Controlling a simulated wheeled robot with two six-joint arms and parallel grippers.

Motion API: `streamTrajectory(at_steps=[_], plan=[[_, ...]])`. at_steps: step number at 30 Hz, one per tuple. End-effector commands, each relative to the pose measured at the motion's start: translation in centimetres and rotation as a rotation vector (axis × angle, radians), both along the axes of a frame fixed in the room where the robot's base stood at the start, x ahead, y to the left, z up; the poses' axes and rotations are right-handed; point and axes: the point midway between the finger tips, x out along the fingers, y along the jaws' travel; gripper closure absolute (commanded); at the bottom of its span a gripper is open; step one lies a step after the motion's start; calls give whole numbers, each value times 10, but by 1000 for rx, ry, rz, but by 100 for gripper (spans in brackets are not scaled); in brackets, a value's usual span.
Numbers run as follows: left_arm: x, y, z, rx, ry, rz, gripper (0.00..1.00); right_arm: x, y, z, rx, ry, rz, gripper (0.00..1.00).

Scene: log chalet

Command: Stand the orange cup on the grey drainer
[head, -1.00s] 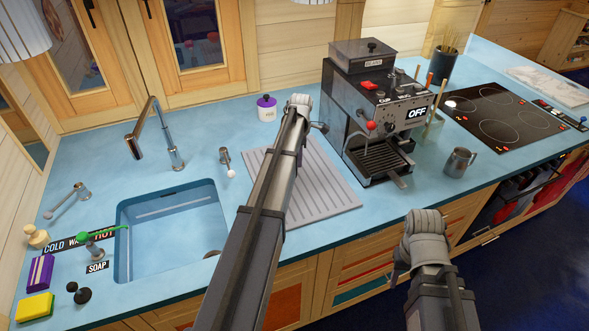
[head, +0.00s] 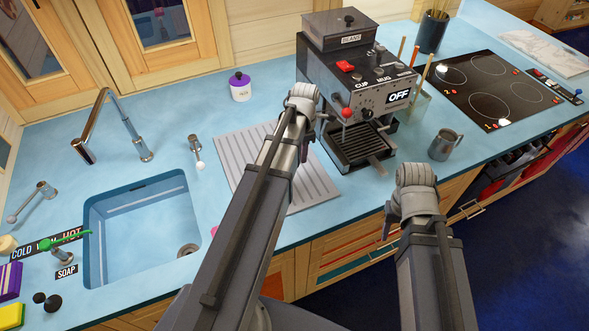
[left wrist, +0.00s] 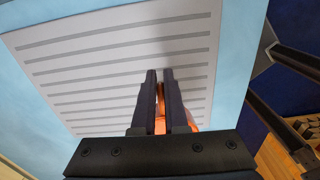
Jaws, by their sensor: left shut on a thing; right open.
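The grey drainer (head: 237,165) is a ribbed flat mat on the blue counter, right of the sink; my left arm covers part of it. It also fills much of the left wrist view (left wrist: 60,62). My left gripper (head: 303,98) is over the drainer's far right part in the head view, its fingers hidden by the wrist. In the left wrist view its fingers (left wrist: 160,78) are shut on the orange cup (left wrist: 160,124), of which only a little shows. Whether the cup touches the drainer cannot be told. My right gripper (head: 414,192) is open, in front of the counter edge.
A coffee machine (head: 350,75) stands just right of the drainer, close to my left gripper. A steel jug (head: 445,145) stands right of it. The sink (head: 140,225) and tap (head: 118,125) are left. A purple-lidded jar (head: 239,88) stands behind the drainer.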

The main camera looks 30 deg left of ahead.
Motion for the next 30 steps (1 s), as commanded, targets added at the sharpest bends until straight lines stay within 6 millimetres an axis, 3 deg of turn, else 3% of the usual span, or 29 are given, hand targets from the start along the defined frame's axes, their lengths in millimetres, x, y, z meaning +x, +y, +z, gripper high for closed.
streamTrajectory(at_steps=[1,6,14,24,30], plan=[[0,0,-16,0,0,0,100,0,0,-16,0,0,1,50],[0,0,-42,0,0,0,100,0,0,-41,0,0,0,50],[0,0,-45,0,0,-1,100,0,0,-45,0,0,-1,50],[0,0,-81,0,0,-1,100,0,0,-81,0,0,-1,50],[0,0,-82,0,0,-1,100,0,0,-82,0,0,-2,50]])
